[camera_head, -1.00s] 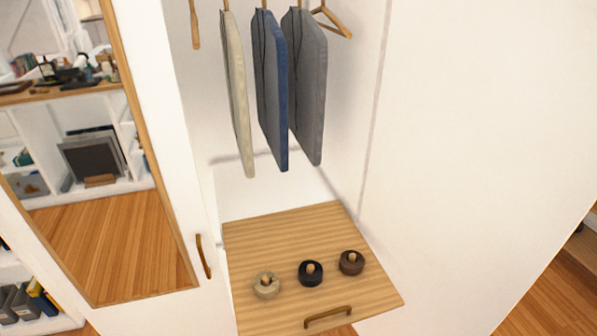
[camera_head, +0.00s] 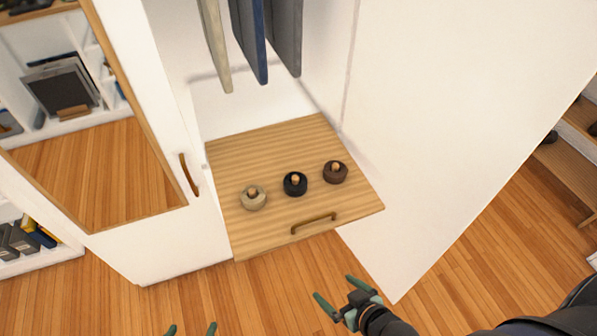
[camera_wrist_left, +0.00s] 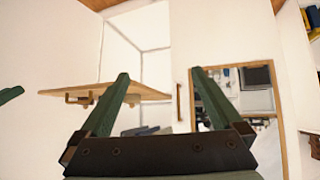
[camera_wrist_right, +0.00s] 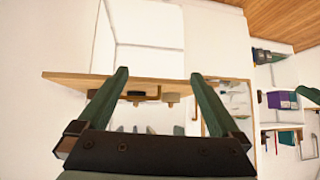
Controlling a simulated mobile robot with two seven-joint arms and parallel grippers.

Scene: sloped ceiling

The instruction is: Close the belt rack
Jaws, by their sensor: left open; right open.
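The belt rack (camera_head: 285,150) is a flat wooden pull-out board standing out of the white wardrobe. Three rolled belts lie on it: beige (camera_head: 253,198), black (camera_head: 295,184) and brown (camera_head: 335,173). Its brown bar handle (camera_head: 314,223) is near the front edge. My right gripper (camera_head: 335,290) is open and empty, in front of and apart from the rack, right of the handle. My left gripper (camera_head: 191,329) is open at the bottom edge, only its fingertips showing. The rack shows inverted in the left wrist view (camera_wrist_left: 140,91) and right wrist view (camera_wrist_right: 75,79).
A mirrored door (camera_head: 100,180) with a handle (camera_head: 189,175) stands left of the rack. A white side panel (camera_head: 430,130) is on the right. Garments (camera_head: 250,40) hang above. Wood floor (camera_head: 260,290) is clear in front.

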